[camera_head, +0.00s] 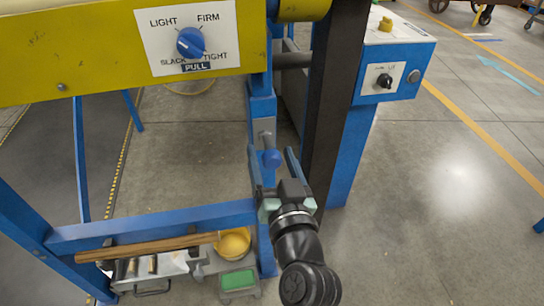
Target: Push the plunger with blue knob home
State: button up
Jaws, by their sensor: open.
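No contact shows.
A yellow beam (120,50) carries a dial with a second blue knob (190,42). A dark upright (335,100) stands close right of my gripper, beside a blue control box (395,72). A blue rail (150,226), a wooden rod (150,248) and a yellow bowl (233,243) are lower left.

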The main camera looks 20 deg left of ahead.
grip_shut()
dwell(1.3)
